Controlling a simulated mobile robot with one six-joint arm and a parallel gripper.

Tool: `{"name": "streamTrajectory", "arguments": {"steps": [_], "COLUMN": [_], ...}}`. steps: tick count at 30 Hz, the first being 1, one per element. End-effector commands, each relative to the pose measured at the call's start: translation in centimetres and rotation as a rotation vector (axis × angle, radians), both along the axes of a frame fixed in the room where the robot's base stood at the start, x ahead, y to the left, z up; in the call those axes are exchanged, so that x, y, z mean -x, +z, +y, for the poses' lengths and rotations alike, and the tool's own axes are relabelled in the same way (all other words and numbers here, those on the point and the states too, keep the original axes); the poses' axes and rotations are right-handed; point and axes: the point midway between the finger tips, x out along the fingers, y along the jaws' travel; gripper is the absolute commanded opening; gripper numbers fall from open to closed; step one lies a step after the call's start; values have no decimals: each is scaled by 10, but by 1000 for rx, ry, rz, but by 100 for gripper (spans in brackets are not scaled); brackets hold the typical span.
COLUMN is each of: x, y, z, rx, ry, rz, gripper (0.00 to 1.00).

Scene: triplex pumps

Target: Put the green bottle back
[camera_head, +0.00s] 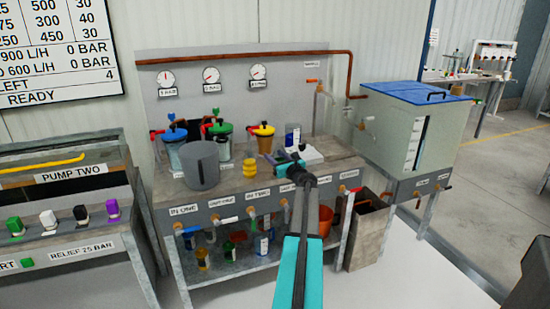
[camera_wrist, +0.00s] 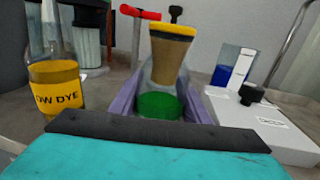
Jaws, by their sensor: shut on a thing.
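The green bottle (camera_wrist: 161,106) is between the purple fingers of my gripper (camera_wrist: 163,88) in the wrist view. Green shows low in it, below a clear upper part. My gripper is shut on it. In the head view my gripper (camera_head: 292,160) is over the front of the bench top, near a white scale; the held bottle cannot be made out there. The fingers and the dark bar hide the bottle's lower part, so I cannot tell whether it touches the bench.
A yellow dye bottle (camera_wrist: 55,80) stands left of my gripper. The white scale (camera_wrist: 262,128) and a blue-filled beaker (camera_wrist: 228,75) are at right. A grey pot (camera_head: 201,166) and lidded jars crowd the bench (camera_head: 225,192). Its lower shelf (camera_head: 225,268) holds several bottles.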

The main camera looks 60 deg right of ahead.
Motion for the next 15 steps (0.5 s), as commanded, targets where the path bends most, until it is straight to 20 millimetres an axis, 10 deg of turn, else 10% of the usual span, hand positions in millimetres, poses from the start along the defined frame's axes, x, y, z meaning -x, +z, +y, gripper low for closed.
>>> {"name": "streamTrajectory", "arguments": {"steps": [10,11,15], "x": [0,0,0], "y": [-3,-2,-2], "z": [0,0,0], "rx": [0,0,0], "ry": [0,0,0], "rz": [-1,0,0], "gripper": [15,48,61]}}
